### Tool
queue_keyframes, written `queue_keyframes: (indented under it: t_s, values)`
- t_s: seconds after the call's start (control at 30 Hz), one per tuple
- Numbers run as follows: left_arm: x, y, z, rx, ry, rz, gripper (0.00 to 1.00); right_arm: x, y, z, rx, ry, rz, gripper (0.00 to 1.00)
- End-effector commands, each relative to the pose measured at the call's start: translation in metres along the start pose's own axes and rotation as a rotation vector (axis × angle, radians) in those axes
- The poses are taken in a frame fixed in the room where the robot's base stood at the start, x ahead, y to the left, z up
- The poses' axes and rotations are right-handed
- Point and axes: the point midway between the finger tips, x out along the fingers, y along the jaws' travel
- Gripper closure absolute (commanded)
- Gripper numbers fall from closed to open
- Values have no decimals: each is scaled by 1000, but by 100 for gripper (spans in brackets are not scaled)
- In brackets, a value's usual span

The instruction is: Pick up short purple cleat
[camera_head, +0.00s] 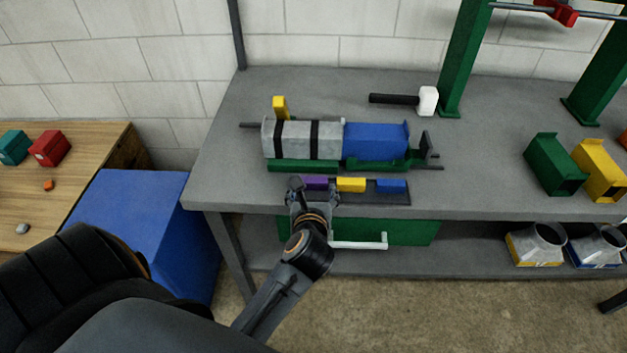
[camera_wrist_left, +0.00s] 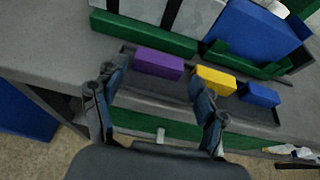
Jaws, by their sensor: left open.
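The short purple cleat (camera_head: 315,183) lies at the left end of a dark tray (camera_head: 398,198) on the grey bench's front edge. A yellow cleat (camera_head: 351,185) and a blue cleat (camera_head: 391,186) lie to its right in the same tray. My left gripper (camera_head: 302,188) is at the tray's left end, in front of the purple cleat and partly hiding it. In the left wrist view, the purple cleat (camera_wrist_left: 158,64) shows beyond the open, empty fingers, between their tips; the gripper (camera_wrist_left: 157,88) does not appear to touch it. My right gripper is not in view.
Behind the tray, a green fixture (camera_head: 300,166) holds grey duct (camera_head: 330,139) and blue duct (camera_head: 375,141). A white-headed mallet (camera_head: 427,101) lies farther back. A green drawer with a pale handle (camera_head: 360,243) is below the bench edge. A blue box (camera_head: 130,215) stands left.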

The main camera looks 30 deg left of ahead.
Motion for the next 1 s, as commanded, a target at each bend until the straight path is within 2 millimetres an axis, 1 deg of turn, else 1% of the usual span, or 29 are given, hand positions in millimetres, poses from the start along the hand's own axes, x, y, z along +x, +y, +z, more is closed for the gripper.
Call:
queue_keyframes:
  t_s: [0.03, 0.13, 0.2, 0.3, 0.4, 0.57, 0.6, 0.67, 0.7, 0.77, 0.8, 1.0]
  values:
    - [7, 0, 3, 3, -1, 1, 28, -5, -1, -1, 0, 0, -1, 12]
    - [22, 0, 3, 4, -1, 2, 28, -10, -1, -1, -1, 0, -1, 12]
    - [32, 0, 2, 4, -1, 2, 28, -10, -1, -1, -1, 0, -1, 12]
    - [42, -1, 1, 3, -1, 0, 28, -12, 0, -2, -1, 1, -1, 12]
    - [45, -1, 0, 2, 0, 0, 28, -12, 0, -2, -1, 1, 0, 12]
    - [45, -1, 0, 1, 0, 0, 28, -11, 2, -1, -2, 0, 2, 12]
    - [45, -1, 0, 1, 0, 0, 32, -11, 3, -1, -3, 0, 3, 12]
    - [45, -1, 0, 2, 0, 0, 45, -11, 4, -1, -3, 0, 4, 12]
    - [45, -1, 0, 2, 0, 0, 53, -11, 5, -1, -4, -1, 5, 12]
    - [45, -1, -1, 2, 0, 0, 65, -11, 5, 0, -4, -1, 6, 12]
    - [45, -1, -1, 2, 0, 0, 66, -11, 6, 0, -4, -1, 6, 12]
    - [45, -1, 0, 2, 0, 0, 67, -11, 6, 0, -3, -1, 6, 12]
